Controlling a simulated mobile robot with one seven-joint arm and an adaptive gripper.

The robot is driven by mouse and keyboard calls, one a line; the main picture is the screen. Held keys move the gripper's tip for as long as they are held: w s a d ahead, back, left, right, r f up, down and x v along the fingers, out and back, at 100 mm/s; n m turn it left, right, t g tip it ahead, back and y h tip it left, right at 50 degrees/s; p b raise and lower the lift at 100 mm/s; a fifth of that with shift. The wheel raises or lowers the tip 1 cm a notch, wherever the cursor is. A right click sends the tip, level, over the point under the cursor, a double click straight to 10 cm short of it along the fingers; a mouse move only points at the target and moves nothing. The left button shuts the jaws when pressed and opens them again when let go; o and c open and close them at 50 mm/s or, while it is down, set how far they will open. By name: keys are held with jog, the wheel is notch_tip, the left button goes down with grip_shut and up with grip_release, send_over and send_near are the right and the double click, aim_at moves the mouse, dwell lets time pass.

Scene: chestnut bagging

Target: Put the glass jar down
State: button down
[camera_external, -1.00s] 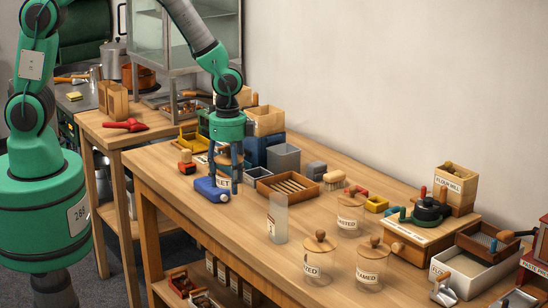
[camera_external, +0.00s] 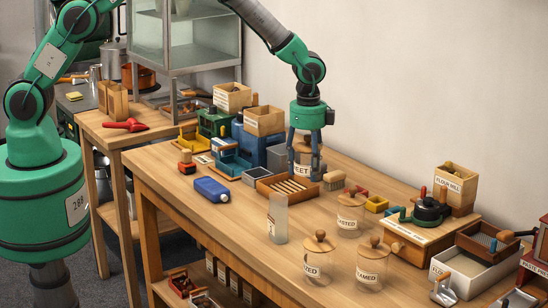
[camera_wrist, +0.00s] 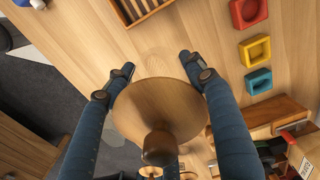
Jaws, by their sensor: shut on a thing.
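The glass jar (camera_external: 302,168) has a wooden lid and a label of which "EET" can be read. My gripper (camera_external: 304,160) points down and is shut on it, one finger on each side. The jar is upright, behind the right end of the slatted wooden tray. I cannot tell whether its bottom touches the table or hangs just above it. In the wrist view the round lid (camera_wrist: 150,100) with its knob fills the space between my fingers (camera_wrist: 157,78) and hides the glass body.
Three lidded jars stand toward the front right: one (camera_external: 350,213), another (camera_external: 318,258) and a third (camera_external: 371,265). A blue bottle (camera_external: 211,190) lies left. The table (camera_external: 235,228) is bare front-left of the tray.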

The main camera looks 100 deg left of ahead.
jog(key=w+a+p, duration=0.1)
jog(key=w+a, duration=0.2)
jog(key=w, duration=0.6)
jog(key=shift+a+p, duration=0.2)
jog(key=shift+p, duration=0.1)
jog(key=shift+f, duration=0.15)
jog(key=shift+f, duration=3.05)
jog(key=shift+f, duration=1.9)
jog(key=c, duration=0.7)
grip_release()
jog(key=shift+f, duration=0.15)
